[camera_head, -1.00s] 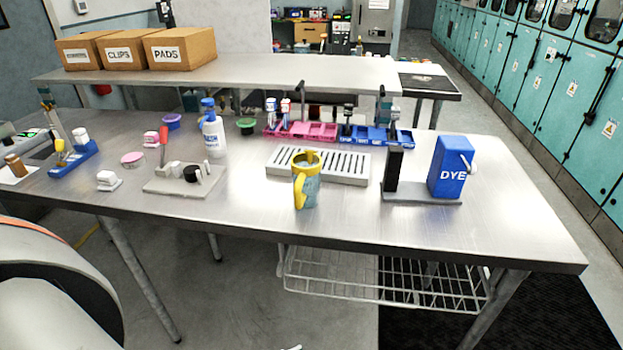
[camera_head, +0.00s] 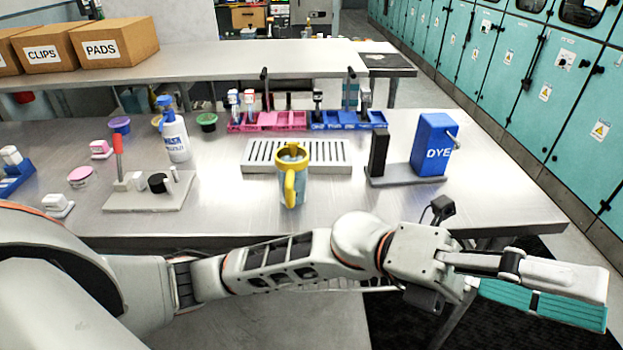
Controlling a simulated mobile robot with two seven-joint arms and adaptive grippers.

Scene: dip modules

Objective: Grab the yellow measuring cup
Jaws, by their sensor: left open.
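The yellow measuring cup (camera_head: 292,178) stands upright near the front middle of the steel table. It has a yellow rim and handle and a bluish body, and its handle faces me. My left arm reaches across the front of the table from the left. My left gripper (camera_head: 555,303) is at the lower right, past the table's front edge, open and empty, pointing right and well away from the cup. My right gripper is not in view.
A slotted grey drip tray (camera_head: 258,153) lies just behind the cup. A blue DYE dispenser (camera_head: 432,146) stands to its right. A white spray bottle (camera_head: 175,139) and a lever stand (camera_head: 150,195) are to its left. Pink (camera_head: 243,127) and blue bins (camera_head: 350,124) line the back.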

